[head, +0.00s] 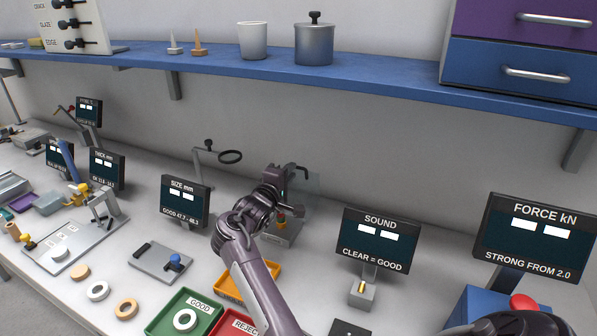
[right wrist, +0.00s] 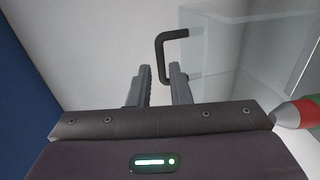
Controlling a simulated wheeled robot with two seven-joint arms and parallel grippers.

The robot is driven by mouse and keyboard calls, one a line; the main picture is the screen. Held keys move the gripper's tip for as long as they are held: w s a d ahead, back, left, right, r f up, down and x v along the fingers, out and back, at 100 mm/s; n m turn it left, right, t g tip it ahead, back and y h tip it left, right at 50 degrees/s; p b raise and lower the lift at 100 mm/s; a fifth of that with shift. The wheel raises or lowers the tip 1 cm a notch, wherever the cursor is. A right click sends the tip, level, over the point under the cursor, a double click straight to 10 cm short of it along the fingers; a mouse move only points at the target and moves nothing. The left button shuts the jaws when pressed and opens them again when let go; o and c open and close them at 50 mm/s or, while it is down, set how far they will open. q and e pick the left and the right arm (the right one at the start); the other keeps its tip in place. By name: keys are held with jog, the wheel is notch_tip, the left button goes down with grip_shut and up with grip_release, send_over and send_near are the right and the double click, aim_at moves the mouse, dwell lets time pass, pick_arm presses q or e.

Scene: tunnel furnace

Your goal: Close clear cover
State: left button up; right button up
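The clear cover (head: 306,186) is a see-through panel standing raised over a small grey device (head: 282,236) at the back of the bench. Its black bar handle (head: 301,168) shows near its top. In the right wrist view the cover (right wrist: 250,50) fills the upper right, and its handle (right wrist: 161,55) lies just beyond the fingers. My right gripper (right wrist: 161,75) has its fingers parted with a gap between them. The right finger overlaps the handle's lower end in the picture; I cannot tell whether they touch. My left gripper is out of view.
A SIZE display (head: 185,202) and a ring on a stand (head: 230,156) are left of the arm. A SOUND display (head: 380,240) stands to the right. Yellow, green (head: 183,318) and red trays lie in front. A blue shelf (head: 380,80) runs above.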

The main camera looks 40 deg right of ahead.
aim_at(299, 173)
jog(key=b+x, duration=0.2)
jog(key=x, duration=0.1)
jog(key=b+x, duration=0.2)
jog(key=shift+f, duration=0.4)
jog(key=shift+w+d+r+b, duration=0.3)
jog(key=shift+d+b, duration=0.15)
jog(key=shift+d, duration=0.15)
grip_shut()
